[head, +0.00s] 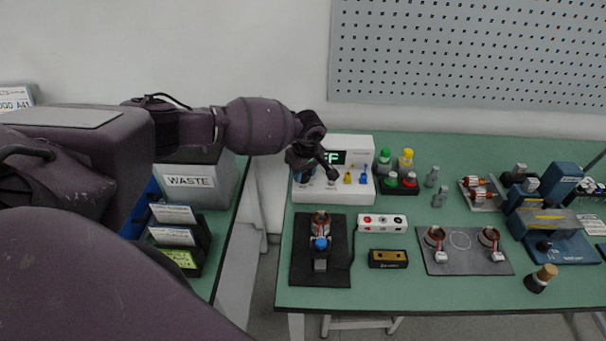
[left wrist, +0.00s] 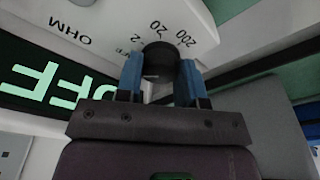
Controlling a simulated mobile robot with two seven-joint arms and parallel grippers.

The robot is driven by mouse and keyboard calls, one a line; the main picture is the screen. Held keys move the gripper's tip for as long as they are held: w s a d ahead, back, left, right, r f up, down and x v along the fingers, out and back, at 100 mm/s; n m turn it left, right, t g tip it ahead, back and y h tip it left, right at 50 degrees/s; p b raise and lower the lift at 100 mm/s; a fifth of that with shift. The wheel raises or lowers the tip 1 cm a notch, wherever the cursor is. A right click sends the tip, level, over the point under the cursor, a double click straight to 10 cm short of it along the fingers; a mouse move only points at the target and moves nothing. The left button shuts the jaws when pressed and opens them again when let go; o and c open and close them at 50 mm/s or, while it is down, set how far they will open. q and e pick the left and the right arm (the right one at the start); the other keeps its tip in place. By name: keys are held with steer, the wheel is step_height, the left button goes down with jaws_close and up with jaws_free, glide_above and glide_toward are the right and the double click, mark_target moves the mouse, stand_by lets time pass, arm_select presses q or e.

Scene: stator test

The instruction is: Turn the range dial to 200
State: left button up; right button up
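The white meter (head: 348,142) stands at the back left of the green bench; its green display (head: 333,157) is partly hidden by my arm. In the left wrist view the display (left wrist: 50,84) reads OFF. The black range dial (left wrist: 160,60) has the marks OFF, 2, 20 and 200 around it, with OHM printed beside them. My left gripper (left wrist: 160,78) has its blue fingers on both sides of the dial, seemingly touching it. In the head view the left gripper (head: 303,172) is at the meter's left front. The dial's pointer cannot be made out. My right gripper is not in view.
Yellow and blue plugs (head: 355,178) sit on the meter's front. Green and yellow-capped bottles (head: 405,161) stand to its right. A black mat (head: 300,262) with a stator, a white box (head: 382,223) and a grey mat (head: 462,264) lie in front. A WASTE bin (head: 222,190) is left.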

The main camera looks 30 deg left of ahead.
arm_select(q)
steer(key=shift+c, duration=0.5)
steer(key=shift+f+m+b, duration=0.15)
steer(key=shift+m+b, duration=0.3)
steer(key=shift+m, duration=0.15)
steer(key=m+b, duration=0.2)
steer(key=m, duration=0.2)
steer(key=shift+f+t, duration=0.1)
steer(key=shift+t, duration=0.2)
steer(key=m+h+b, duration=0.1)
steer(key=m+b, duration=0.1)
steer(key=m, duration=0.2)
steer(key=shift+m, duration=0.3)
steer(key=shift+m+b, duration=0.75)
steer(key=shift+m, duration=0.15)
steer(key=shift+m+h+b, duration=0.3)
steer(key=shift+m+b, duration=0.1)
steer(key=shift+m, duration=0.4)
steer(key=shift+d+r+m, duration=0.1)
steer(key=shift+r+m, duration=0.15)
steer(key=shift+m, duration=0.05)
steer(key=o, duration=0.7)
steer(key=shift+w+d, duration=0.1)
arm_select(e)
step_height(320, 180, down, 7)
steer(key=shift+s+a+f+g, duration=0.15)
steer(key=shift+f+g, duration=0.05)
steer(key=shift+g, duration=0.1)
